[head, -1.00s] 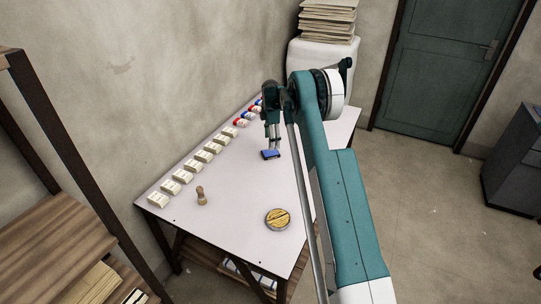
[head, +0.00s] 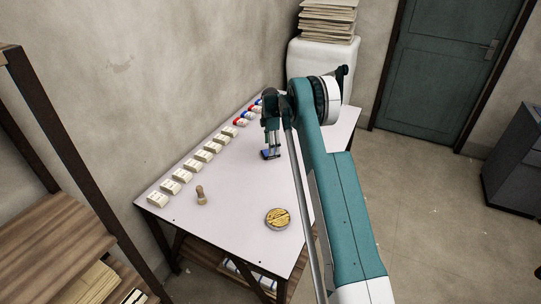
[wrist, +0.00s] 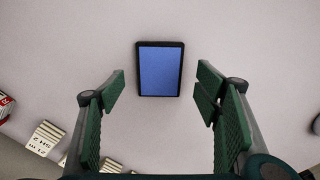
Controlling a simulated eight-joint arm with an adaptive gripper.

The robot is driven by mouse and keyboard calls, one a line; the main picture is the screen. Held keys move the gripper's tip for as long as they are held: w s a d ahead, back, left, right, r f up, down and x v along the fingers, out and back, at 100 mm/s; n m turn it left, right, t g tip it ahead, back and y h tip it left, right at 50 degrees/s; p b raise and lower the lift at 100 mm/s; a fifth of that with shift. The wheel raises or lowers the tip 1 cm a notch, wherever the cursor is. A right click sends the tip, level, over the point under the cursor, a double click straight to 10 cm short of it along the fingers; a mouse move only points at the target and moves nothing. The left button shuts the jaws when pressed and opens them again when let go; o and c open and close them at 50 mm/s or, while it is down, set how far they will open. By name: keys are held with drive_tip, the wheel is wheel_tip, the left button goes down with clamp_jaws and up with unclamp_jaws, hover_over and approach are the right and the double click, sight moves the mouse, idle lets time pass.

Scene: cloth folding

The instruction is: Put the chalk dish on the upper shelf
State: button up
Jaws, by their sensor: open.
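The chalk dish (head: 278,218), a round shallow dish with yellow sticks in it, sits on the white table (head: 238,190) near its front right edge. The wooden shelf unit stands at the left, with a wide brown shelf board (head: 50,225) in view. My gripper (head: 271,149) is open and empty over the middle of the table, farther back than the dish. It points down above a small blue pad in a dark frame (wrist: 160,69), which lies ahead of and between the spread fingers in the wrist view. The dish does not show in the wrist view.
A row of white labelled blocks (head: 184,176) runs along the table's wall side, with red and blue pieces (head: 241,122) at its far end. The table between stamp and dish is clear.

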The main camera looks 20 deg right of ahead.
drive_tip(key=shift+f, duration=1.65)
drive_tip(key=shift+c, duration=0.3)
drive_tip(key=c, duration=1.1)
drive_tip(key=shift+r, duration=0.1)
drive_tip(key=shift+r+p, duration=0.45)
drive_tip(key=shift+r, duration=4.5)
